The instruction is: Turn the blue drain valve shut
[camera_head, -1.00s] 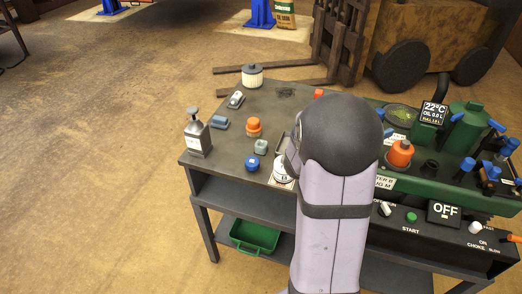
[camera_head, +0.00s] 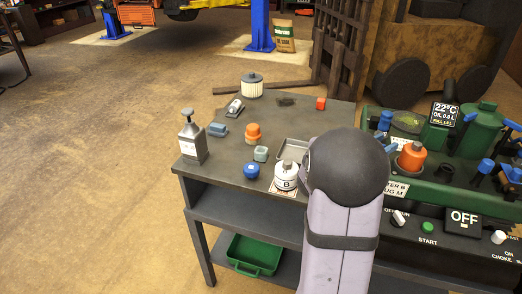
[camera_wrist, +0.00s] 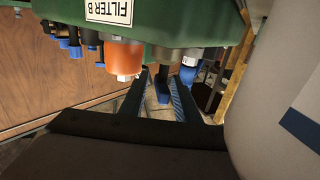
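The green machine (camera_head: 440,178) stands on the right side of the bench in the head view, with several blue-topped parts on it. I cannot tell there which one is the drain valve. In the wrist view, a dark blue handle (camera_wrist: 163,88) hangs below the green body, beside the orange filter (camera_wrist: 124,56). It looks like the drain valve handle. My gripper (camera_wrist: 158,78) is open, with its two fingers on either side of the blue handle. Gaps show between handle and fingers, so contact is not visible. My arm hides the gripper in the head view.
Another blue-tipped fitting (camera_wrist: 189,70) is just right of the fingers. The dark bench (camera_head: 225,162) carries a canister (camera_head: 192,140), a white bottle B (camera_head: 287,178), a blue cap (camera_head: 251,170) and an orange cap (camera_head: 253,132). A green tray (camera_head: 256,253) is below.

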